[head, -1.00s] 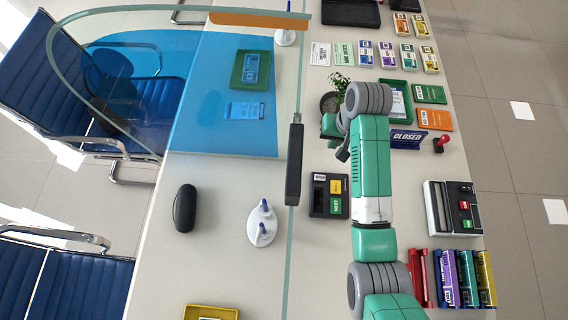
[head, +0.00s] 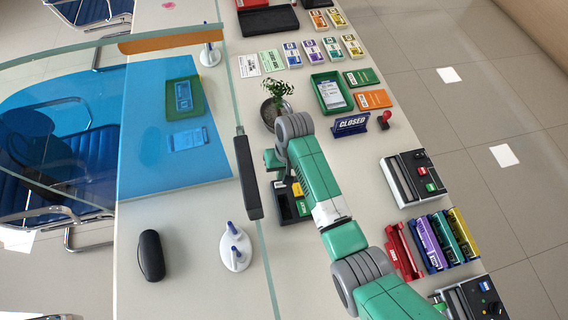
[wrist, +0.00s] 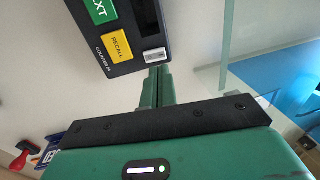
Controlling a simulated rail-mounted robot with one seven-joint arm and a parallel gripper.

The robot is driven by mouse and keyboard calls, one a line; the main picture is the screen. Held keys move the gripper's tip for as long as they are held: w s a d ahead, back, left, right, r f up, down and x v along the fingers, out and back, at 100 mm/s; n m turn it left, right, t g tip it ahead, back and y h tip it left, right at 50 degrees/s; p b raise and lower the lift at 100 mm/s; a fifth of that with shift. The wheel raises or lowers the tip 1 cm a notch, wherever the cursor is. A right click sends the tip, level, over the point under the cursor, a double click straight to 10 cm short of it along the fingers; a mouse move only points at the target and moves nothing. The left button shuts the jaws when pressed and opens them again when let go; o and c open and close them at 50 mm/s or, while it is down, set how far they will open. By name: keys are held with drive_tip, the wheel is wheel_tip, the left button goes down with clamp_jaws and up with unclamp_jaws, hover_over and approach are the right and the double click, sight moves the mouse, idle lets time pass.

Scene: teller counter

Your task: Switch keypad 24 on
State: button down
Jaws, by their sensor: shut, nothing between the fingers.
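The keypad (head: 286,207) is a dark box on the counter, partly hidden under my arm in the head view. In the wrist view the keypad (wrist: 128,36) shows a green NEXT button (wrist: 100,10), a yellow RECALL button (wrist: 118,46) and a small white rocker switch (wrist: 155,55) at its near corner. In the head view my gripper (head: 273,160) is at the keypad's far end, fingertips hidden.
A glass screen with a dark bracket (head: 248,177) stands just left of the keypad. A potted plant (head: 270,115) is close behind my gripper. A CLOSED sign (head: 350,124), a red stamp (head: 384,120) and a green tray (head: 330,92) lie to the right. A pen stand (head: 235,248) is at left.

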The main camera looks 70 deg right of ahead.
sight(280, 185)
drive_tip(key=shift+w+a+f+b, duration=0.15)
drive_tip(key=shift+f+b, duration=0.1)
drive_tip(key=shift+f, duration=0.95)
drive_tip(key=shift+w+a+f+b, duration=0.1)
drive_tip(key=shift+w+f+b, duration=0.1)
drive_tip(key=shift+f, duration=0.95)
drive_tip(key=shift+w+a+f+g+h+p, duration=0.2)
drive_tip(key=shift+f+g+h+p, duration=0.1)
drive_tip(key=shift+g, duration=0.2)
drive_tip(key=shift+w+a+f+g+h+p, duration=0.15)
drive_tip(key=shift+g+h+p, duration=0.15)
drive_tip(key=shift+g, duration=0.2)
drive_tip(key=shift+f, duration=0.2)
drive_tip(key=shift+s+f, duration=0.2)
drive_tip(key=shift+s, duration=0.05)
drive_tip(key=shift+s+d, duration=0.2)
drive_tip(key=shift+s, duration=0.15)
drive_tip(key=r, duration=0.1)
drive_tip(key=r+p, duration=0.1)
drive_tip(key=r, duration=0.1)
drive_tip(key=shift+s+d+r, duration=0.15)
drive_tip(key=shift+s+d, duration=0.1)
drive_tip(key=shift+d, duration=0.15)
wheel_tip(280, 185, up, 6)
drive_tip(key=w+p, duration=0.1)
drive_tip(key=shift+w+a, duration=0.3)
drive_tip(key=shift+a, duration=0.15)
